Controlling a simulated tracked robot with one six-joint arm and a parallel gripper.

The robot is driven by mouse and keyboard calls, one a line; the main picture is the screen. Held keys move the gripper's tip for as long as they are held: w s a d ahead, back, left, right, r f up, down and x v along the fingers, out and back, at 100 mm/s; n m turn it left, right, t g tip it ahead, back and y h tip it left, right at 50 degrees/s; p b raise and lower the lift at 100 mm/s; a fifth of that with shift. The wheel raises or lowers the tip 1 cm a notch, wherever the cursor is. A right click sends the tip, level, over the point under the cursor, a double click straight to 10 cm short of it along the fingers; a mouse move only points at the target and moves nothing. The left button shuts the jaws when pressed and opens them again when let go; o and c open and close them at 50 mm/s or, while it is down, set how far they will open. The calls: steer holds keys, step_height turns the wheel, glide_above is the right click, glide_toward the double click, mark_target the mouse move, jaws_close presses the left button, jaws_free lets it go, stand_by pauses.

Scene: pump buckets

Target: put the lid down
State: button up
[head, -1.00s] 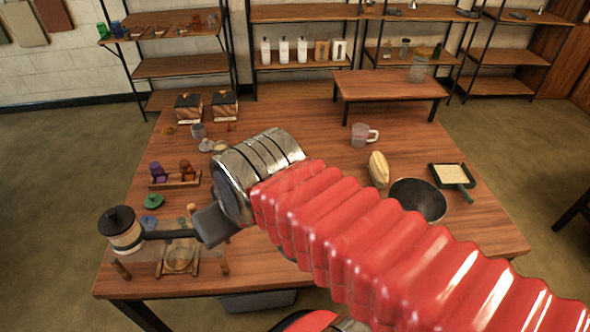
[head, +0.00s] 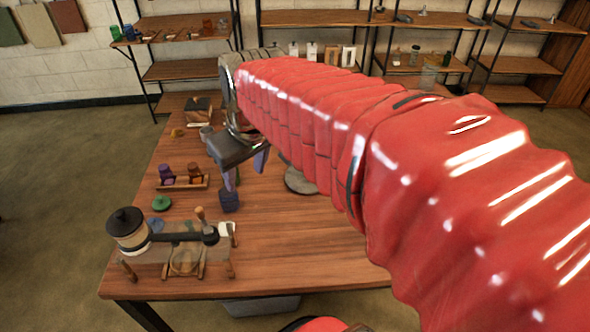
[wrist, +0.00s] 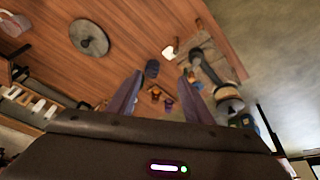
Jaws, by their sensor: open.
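A round grey lid (head: 300,182) lies flat on the table, partly hidden by my arm in the head view. In the wrist view the lid (wrist: 89,38) shows whole at the upper left, with a small knob at its middle. My gripper (head: 246,172) is above the table, left of the lid in the head view and apart from it. In the wrist view the fingers of my gripper (wrist: 161,78) are spread, with nothing held between them. A small dark blue block (head: 229,201) shows just below the gripper; whether they touch is unclear.
A black-topped canister with a long dark arm (head: 128,230) stands at the table's front left. A small rack (head: 182,180) with purple and brown jars and a green knobbed piece (head: 161,203) are near the left edge. The front middle of the table (head: 300,255) is clear.

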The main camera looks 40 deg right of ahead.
steer(key=w+d+f, duration=0.4)
steer(key=d, duration=0.6)
steer(key=w+d+f+n+g, duration=0.1)
steer(key=w+d+f, duration=0.3)
steer(key=d, duration=0.6)
steer(key=w+d+f+g+y, duration=0.1)
steer(key=w+d+f, duration=0.3)
steer(key=d, duration=0.7)
steer(key=shift+w+f+n, duration=0.2)
steer(key=shift+w+n, duration=0.1)
steer(key=shift+w, duration=0.2)
steer(key=shift+a, duration=0.1)
steer(key=shift+w+a+f, duration=0.1)
steer(key=shift+w+f, duration=0.1)
steer(key=shift+f, duration=1.2)
steer(key=shift+w+f, duration=0.2)
steer(key=shift+f, duration=1.25)
steer(key=shift+w+a+f, duration=0.1)
steer(key=shift+w+f, duration=0.1)
steer(key=shift+f, duration=1.2)
steer(key=shift+g, duration=0.3)
steer(key=shift+w+a+f, duration=0.1)
steer(key=shift+w+f, duration=0.1)
steer(key=shift+f, duration=1.1)
steer(key=shift+w+f, duration=0.2)
steer(key=shift+f, duration=1.1)
